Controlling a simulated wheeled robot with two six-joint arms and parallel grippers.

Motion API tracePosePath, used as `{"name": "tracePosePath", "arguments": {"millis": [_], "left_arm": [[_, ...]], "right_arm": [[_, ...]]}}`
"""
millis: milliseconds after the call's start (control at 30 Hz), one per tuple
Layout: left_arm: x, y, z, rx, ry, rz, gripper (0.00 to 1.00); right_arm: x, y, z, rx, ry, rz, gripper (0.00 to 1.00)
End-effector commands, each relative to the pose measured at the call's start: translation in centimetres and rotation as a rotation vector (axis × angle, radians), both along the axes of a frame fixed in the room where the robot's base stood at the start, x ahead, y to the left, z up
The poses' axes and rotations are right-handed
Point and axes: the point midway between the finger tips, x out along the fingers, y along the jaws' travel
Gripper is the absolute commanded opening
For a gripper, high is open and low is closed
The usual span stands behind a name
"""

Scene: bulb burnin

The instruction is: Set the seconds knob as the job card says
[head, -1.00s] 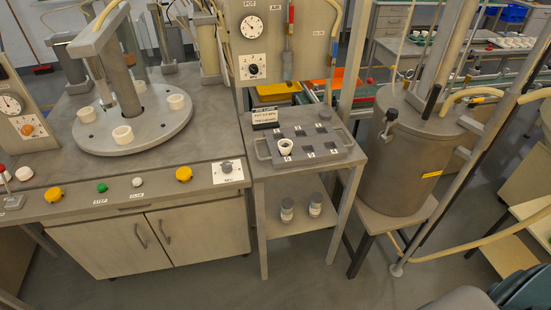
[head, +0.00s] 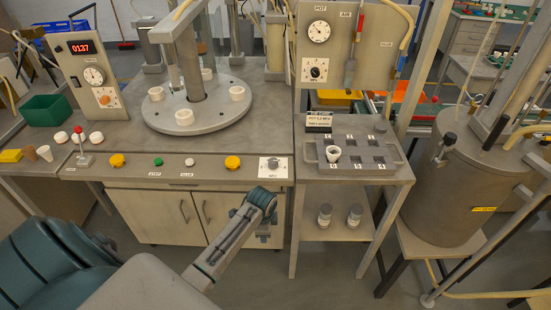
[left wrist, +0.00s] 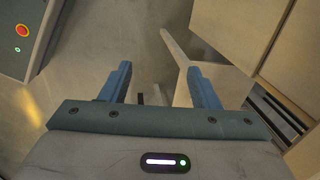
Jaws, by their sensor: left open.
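A small dark knob on a white plate (head: 273,164) sits at the right end of the bench's front edge; I cannot read its label or setting. The job card (head: 318,121), black with white print, stands at the back left of the small side table; its print is too small to read surely. My left arm reaches in from the lower left in the head view. Its gripper hangs below and in front of the knob plate, apart from it, mostly hidden behind the wrist. In the left wrist view my left gripper (left wrist: 162,85) is open and empty. My right gripper is out of view.
The bench holds a round turntable (head: 232,112) with white cups, yellow, green and white buttons, and a red-tipped lever (head: 80,146). A side table (head: 382,171) holds a slotted tray and white cup. A large metal tank (head: 465,180) stands right. A red digital display (head: 82,47) is lit.

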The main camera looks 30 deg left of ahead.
Motion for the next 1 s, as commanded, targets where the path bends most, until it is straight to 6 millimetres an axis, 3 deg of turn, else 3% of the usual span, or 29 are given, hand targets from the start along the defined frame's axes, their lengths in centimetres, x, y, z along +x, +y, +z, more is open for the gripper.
{"name": "tracePosePath", "arguments": {"millis": [33, 100, 300, 700, 900, 1000], "left_arm": [[1.4, 0.2, 3.1, 0.01, -0.005, -0.058, 0.56], [2.8, 0.4, 6.5, 0.024, 0.01, -0.15, 0.56], [6.6, 1.7, 12.4, 0.043, 0.064, -0.383, 0.56], [15.9, 6.3, 22.2, 0.008, 0.152, -0.867, 0.56], [17.7, 7.4, 24.8, -0.015, 0.163, -0.999, 0.56], [17.8, 7.5, 24.6, -0.021, 0.167, -1.017, 0.56]], "right_arm": [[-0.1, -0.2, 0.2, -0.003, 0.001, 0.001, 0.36], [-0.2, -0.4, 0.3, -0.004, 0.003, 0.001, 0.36], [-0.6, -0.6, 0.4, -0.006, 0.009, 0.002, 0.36], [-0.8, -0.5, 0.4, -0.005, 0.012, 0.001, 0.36], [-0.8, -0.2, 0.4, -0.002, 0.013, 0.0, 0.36], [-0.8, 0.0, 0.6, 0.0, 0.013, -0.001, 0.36]]}}
